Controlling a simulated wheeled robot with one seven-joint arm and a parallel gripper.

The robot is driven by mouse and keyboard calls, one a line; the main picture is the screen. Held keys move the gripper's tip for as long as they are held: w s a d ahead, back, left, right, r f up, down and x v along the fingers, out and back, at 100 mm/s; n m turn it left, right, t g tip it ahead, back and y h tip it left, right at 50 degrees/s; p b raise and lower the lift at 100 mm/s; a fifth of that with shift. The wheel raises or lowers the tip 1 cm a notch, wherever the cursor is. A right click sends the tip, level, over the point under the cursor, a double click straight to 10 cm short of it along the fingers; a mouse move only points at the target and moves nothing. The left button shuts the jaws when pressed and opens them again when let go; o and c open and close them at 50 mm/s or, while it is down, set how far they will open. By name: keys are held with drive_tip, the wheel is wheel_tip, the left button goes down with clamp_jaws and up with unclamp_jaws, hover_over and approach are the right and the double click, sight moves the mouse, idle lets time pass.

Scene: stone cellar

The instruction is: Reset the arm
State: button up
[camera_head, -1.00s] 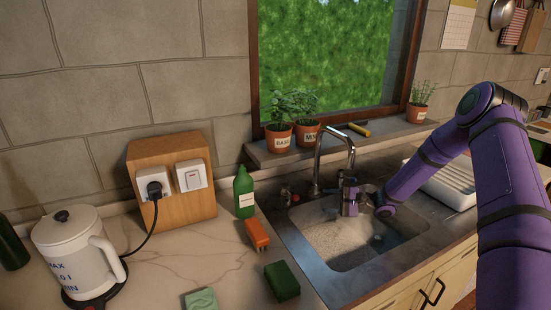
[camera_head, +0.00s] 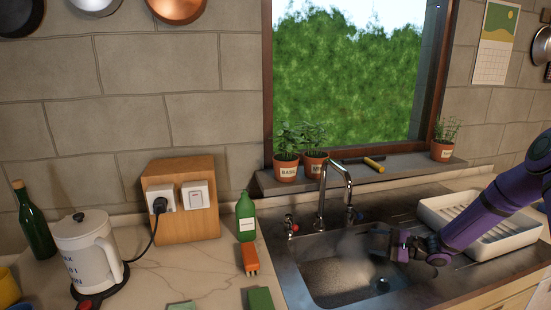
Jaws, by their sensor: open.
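My purple arm (camera_head: 490,214) reaches in from the right edge. My gripper (camera_head: 376,243) is open over the right part of the steel sink (camera_head: 312,290), pointing left. I see nothing between its fingers. The chrome faucet (camera_head: 322,200) rises behind the sink, to the left of the gripper, and the two look apart. The sink's floor is partly hidden under the gripper and arm.
A white dish rack (camera_head: 510,240) stands right of the sink, behind my arm. Potted herbs (camera_head: 286,168) line the windowsill. A green bottle (camera_head: 245,218), an orange brush (camera_head: 249,260), a green sponge (camera_head: 260,299) and a white kettle (camera_head: 86,252) stand left of the sink.

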drive_tip(key=w+r+n+t+h, duration=0.4)
drive_tip(key=r+h, duration=0.6)
drive_tip(key=r, duration=0.4)
drive_tip(key=s+d+r+n+h, duration=0.25)
drive_tip(key=s+r+h, duration=0.4)
drive_tip(key=r, duration=0.65)
drive_tip(key=s+r+g+h, duration=0.15)
drive_tip(key=s+r, duration=0.25)
drive_tip(key=s, duration=0.4)
drive_tip(key=s+r+h, duration=0.2)
drive_tip(key=s+r, duration=0.2)
drive_tip(key=s, duration=0.4)
drive_tip(key=s+a+n+g+y, duration=0.1)
drive_tip(key=s+a+n, duration=0.1)
drive_tip(key=s, duration=0.8)
drive_tip(key=s+a+n+g+y, duration=0.2)
drive_tip(key=s, duration=0.8)
drive_tip(key=shift+s+a+f, duration=0.25)
drive_tip(key=shift+s+f, duration=0.05)
drive_tip(key=shift+f, duration=0.1)
